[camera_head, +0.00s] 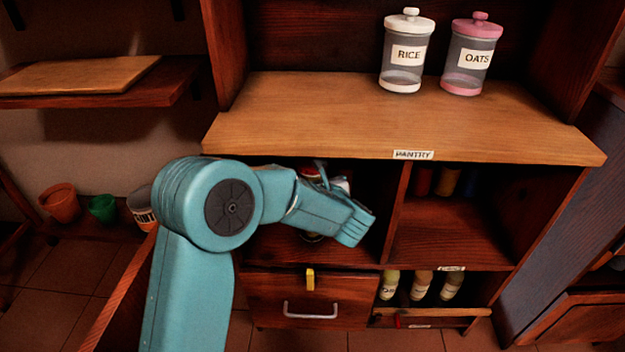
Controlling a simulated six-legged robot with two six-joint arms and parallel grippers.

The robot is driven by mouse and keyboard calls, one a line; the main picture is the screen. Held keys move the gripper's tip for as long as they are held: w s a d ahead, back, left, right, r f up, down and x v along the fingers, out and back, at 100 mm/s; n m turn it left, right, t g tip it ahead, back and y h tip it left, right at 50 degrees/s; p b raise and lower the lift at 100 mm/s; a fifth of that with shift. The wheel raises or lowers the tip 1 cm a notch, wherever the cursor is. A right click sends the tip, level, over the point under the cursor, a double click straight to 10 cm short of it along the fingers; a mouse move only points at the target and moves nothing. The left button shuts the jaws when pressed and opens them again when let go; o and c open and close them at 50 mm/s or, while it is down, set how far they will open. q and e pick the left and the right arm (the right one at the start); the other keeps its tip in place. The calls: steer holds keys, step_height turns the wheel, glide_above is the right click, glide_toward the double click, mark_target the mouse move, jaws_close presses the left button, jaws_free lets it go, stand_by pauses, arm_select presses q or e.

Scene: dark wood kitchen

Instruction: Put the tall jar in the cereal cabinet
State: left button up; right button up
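A clear jar with a white lid and a RICE label (406,52) stands upright on the wooden counter. A similar jar with a pink lid and an OATS label (469,56) stands just right of it. The RICE jar looks slightly taller. My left arm reaches in from the left to the lower left compartment, well below the jars. My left gripper (350,222) is at the compartment front; its fingers are not clear, and it hides much of the inside. I see no label reading cereal. My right gripper is out of view.
The counter (290,118) has a PANTRY label (413,155) and is clear left of the jars. Below are an open right compartment (445,237), a drawer (312,300) and several bottles (422,285). Pots (60,203) stand at left. A shelf (80,76) holds a board.

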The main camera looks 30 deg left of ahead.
arm_select(q)
steer(key=s+d+p, duration=0.2)
steer(key=s+d, duration=0.6)
steer(key=d, duration=0.3)
steer(key=s+d+f+m+h, duration=0.1)
steer(key=d+f+m+h, duration=0.15)
steer(key=f+m, duration=0.55)
steer(key=s+d+f+m+h, duration=0.1)
steer(key=f+m+h, duration=0.35)
steer(key=m, duration=0.45)
steer(key=s+d+f+m+h, duration=0.1)
steer(key=d+f+m+h, duration=0.15)
steer(key=f+m, duration=0.6)
steer(key=s+d+f+m+g+h, duration=0.2)
steer(key=s+f+m+g+h, duration=0.1)
steer(key=s+m, duration=0.5)
steer(key=s+d+f+m+g+h, duration=0.3)
steer(key=s+f+m+g, duration=0.1)
steer(key=s+m, duration=0.5)
steer(key=shift+s+d+f+m+g, duration=0.2)
steer(key=shift+d+f+m+g, duration=0.3)
steer(key=shift+m, duration=0.45)
steer(key=shift+a, duration=0.15)
